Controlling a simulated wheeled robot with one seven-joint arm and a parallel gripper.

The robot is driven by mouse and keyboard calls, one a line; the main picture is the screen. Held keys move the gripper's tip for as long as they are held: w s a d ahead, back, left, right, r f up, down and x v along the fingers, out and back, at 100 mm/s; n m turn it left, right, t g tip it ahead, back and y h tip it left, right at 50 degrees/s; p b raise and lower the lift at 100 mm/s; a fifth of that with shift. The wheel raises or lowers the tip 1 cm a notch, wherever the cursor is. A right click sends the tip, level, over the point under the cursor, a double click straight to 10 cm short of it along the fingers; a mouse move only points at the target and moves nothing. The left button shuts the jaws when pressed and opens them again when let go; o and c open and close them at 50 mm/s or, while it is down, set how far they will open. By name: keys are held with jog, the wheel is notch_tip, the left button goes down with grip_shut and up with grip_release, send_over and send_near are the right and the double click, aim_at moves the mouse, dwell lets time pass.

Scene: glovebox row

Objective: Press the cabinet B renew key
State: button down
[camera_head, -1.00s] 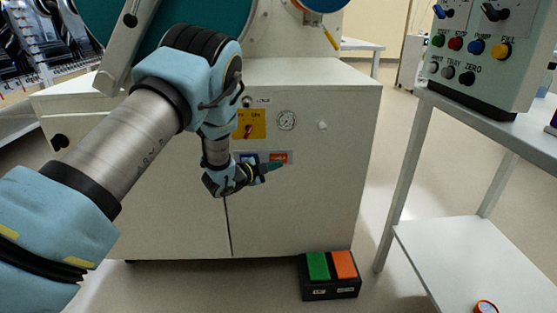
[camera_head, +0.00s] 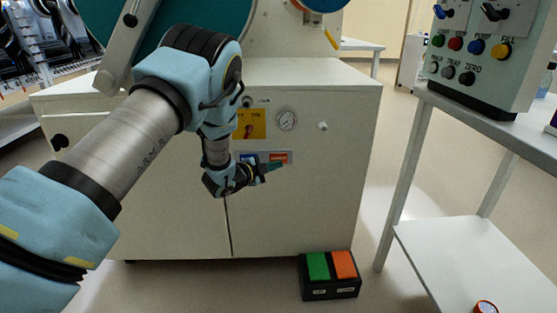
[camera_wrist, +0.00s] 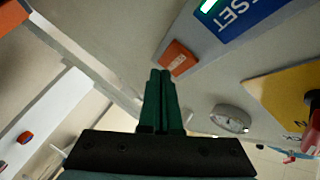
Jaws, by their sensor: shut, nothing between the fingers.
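The white cabinet (camera_head: 300,210) has a row of small keys on its front, a blue one (camera_head: 249,157) and an orange-red one (camera_head: 281,156). In the wrist view the orange key (camera_wrist: 179,57) is just beyond my fingertips, and the blue plate (camera_wrist: 240,17) ends in the letters "SET". The orange key's lettering is too small to read, and no B mark shows. My gripper (camera_head: 277,165) has green fingers and is shut and empty. Its closed fingertips (camera_wrist: 161,76) are at the lower edge of the orange key. I cannot tell whether they touch it.
A yellow switch plate (camera_head: 250,124), a round gauge (camera_head: 287,121) and a white knob (camera_head: 323,126) sit above the keys. A green and orange pedal box (camera_head: 331,275) is on the floor. A table with a button box (camera_head: 483,55) stands at the right.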

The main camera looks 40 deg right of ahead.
jog(key=shift+w, duration=0.1)
dwell(0.3)
jog(key=shift+w+d, duration=0.25)
jog(key=shift+w+d+b, duration=0.25)
jog(key=shift+w+b, duration=0.05)
jog(key=shift+b, duration=0.1)
dwell(0.6)
dwell(0.4)
jog(key=shift+s+a, duration=0.5)
jog(key=shift+s, duration=0.15)
jog(key=shift+s+a+p, duration=0.2)
jog(key=shift+s+a, duration=0.6)
jog(key=shift+s, duration=0.2)
jog(key=shift+s+a+p, duration=0.2)
jog(key=shift+s+a, duration=0.6)
jog(key=shift+s, duration=0.15)
